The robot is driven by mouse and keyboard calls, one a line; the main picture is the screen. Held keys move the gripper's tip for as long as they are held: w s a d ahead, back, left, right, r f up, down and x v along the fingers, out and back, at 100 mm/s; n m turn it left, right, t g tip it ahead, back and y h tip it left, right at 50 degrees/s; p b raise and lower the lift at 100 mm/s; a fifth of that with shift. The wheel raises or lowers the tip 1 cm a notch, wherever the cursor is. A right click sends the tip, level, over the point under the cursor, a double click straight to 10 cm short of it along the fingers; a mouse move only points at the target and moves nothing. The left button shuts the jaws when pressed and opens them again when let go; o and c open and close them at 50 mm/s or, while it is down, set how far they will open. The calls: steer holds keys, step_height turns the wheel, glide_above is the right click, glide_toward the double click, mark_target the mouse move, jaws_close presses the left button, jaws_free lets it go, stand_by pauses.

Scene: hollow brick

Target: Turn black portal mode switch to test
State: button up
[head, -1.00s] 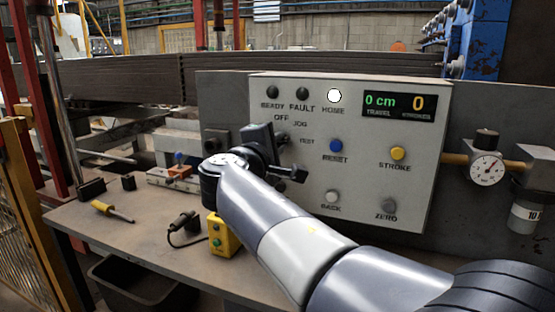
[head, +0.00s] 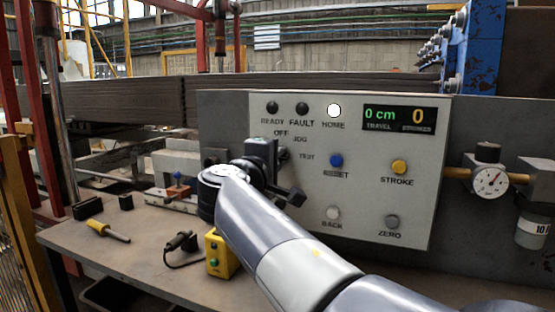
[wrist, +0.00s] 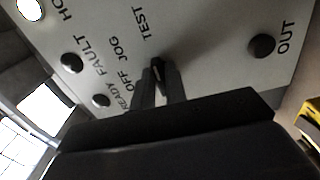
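The light grey control panel (head: 300,225) faces me, with OFF, JOG and TEST labels around the black portal mode switch. In the head view my arm hides most of the switch. In the wrist view the narrow dark switch knob (wrist: 158,63) stands between the tips of my gripper (wrist: 159,80), below TEST and right of JOG and OFF. The two fingers lie close together on either side of the knob and look shut on it. Which label the knob points to is unclear.
Blue RESET (head: 336,160), yellow STROKE (head: 399,167), BACK (head: 332,213) and ZERO (head: 392,222) buttons sit on the panel. A display (head: 399,119) reads 0 cm and 0.

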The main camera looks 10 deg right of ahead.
steer(key=o, duration=0.4)
steer(key=shift+s, duration=0.1)
steer(key=v, duration=1)
steer(key=shift+s+a+p, duration=0.2)
steer(key=shift+s+p, duration=0.05)
steer(key=shift+p, duration=0.05)
steer(key=x, duration=1)
steer(key=shift+w+d+b, duration=0.2)
steer(key=shift+w+b, duration=0.1)
steer(key=shift+w, duration=0.05)
